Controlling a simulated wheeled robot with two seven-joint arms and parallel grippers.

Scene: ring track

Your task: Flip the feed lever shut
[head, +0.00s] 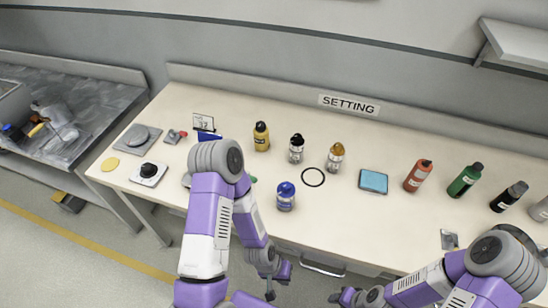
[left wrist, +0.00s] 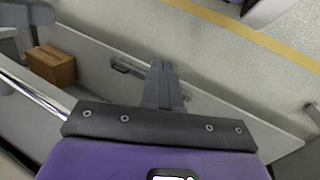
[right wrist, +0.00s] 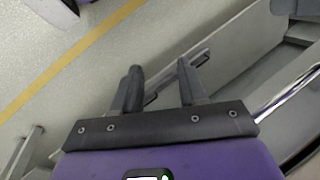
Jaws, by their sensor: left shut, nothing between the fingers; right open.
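A small grey fitting with a red-tipped handle (head: 176,135) sits at the left of the bench and looks like the feed lever. It is too small to tell which way the handle is set. My left gripper (head: 271,288) is low in front of the bench, far from the lever. In the left wrist view its fingers (left wrist: 162,75) are together and empty. My right gripper (head: 340,298) is also below the bench front. In the right wrist view its fingers (right wrist: 160,80) are apart with nothing between them. Neither wrist view shows the lever.
The bench top (head: 400,225) carries a white block with a black knob (head: 149,172), a yellow disc (head: 110,164), a blue-lidded bottle (head: 285,196), a black ring (head: 312,177), a blue pad (head: 373,181) and several bottles. My left arm covers part of the bench's front left.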

